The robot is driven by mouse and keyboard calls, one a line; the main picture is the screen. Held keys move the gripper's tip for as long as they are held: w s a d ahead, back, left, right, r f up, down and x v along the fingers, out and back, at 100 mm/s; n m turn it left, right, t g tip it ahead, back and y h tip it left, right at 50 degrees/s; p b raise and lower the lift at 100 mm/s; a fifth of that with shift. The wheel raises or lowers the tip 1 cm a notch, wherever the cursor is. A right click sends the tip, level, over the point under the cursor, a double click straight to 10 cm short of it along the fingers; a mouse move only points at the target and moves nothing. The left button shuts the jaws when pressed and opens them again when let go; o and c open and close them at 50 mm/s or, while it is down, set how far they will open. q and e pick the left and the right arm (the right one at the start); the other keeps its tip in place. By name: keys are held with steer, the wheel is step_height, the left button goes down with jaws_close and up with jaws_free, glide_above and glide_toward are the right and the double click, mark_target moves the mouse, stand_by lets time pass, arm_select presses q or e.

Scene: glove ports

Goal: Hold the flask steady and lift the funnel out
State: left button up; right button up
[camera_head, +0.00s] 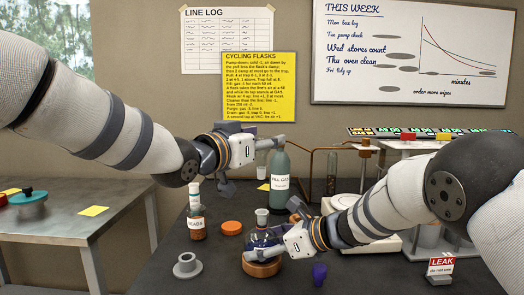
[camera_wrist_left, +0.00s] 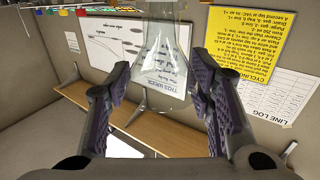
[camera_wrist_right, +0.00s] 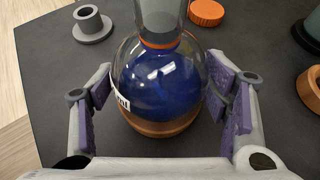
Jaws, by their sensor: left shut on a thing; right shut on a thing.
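The clear glass funnel (camera_head: 268,144) is in the air above the flask, wide end up, stem hanging down. My left gripper (camera_wrist_left: 165,88) is shut on it, with the cone between its fingers in the left wrist view. The round flask (camera_wrist_right: 158,78) holds dark blue liquid and stands upright on a cork ring (camera_head: 262,268). My right gripper (camera_wrist_right: 160,100) is shut on the flask's round body, one finger at each side. In the head view the right gripper partly hides the flask.
A green-grey bottle (camera_head: 280,182) stands behind the flask, close to the funnel. A brown labelled bottle (camera_head: 196,222), an orange lid (camera_head: 232,228) and a grey flanged piece (camera_head: 187,266) are to the left. A purple stopper (camera_head: 320,272) lies in front at right.

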steer(key=o, duration=0.9)
steer(key=shift+o, duration=0.2)
